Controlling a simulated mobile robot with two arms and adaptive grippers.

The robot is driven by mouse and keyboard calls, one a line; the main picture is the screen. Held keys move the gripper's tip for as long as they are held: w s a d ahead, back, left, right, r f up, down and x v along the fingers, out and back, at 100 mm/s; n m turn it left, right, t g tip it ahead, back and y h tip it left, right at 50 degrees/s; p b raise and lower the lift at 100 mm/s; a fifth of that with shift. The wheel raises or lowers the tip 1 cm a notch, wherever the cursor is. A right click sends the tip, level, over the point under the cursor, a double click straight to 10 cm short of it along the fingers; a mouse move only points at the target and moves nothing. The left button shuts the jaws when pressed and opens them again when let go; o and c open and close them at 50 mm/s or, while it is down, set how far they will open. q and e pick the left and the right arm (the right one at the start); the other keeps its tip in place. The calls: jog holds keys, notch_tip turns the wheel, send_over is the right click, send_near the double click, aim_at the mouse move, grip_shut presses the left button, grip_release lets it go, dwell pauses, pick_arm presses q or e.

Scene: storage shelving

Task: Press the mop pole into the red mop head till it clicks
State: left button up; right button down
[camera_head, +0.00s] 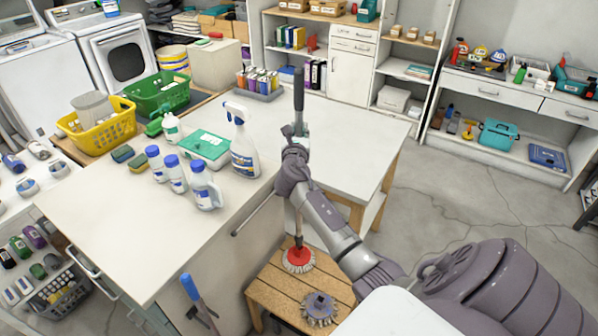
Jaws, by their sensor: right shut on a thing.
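My right gripper (298,137) is shut on the mop pole, above the front edge of the white counter. The mop pole (299,98) stands roughly upright, with its dark grip end above the gripper. Its lower part runs down behind my arm to the red mop head (299,261). The red mop head has pale bristles and sits on a low wooden bench (277,290). The pole's lower end meets the middle of the head in the picture; I cannot tell how deep it sits. My left gripper is out of view.
A grey-purple mop head (319,309) lies on the same bench, nearer me. A blue-tipped handle (190,287) stands left of the bench. Open floor (440,215) lies to the right.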

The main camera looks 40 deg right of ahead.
jog(key=shift+f+b, duration=1.8)
jog(key=shift+f, duration=0.7)
dwell(0.6)
jog(key=shift+f, duration=0.65)
dwell(2.8)
jog(key=c, duration=0.9)
grip_release()
jog(key=shift+c, duration=0.2)
jog(key=shift+s+a, duration=0.1)
jog(key=v, duration=1.1)
jog(key=shift+s+a, duration=0.3)
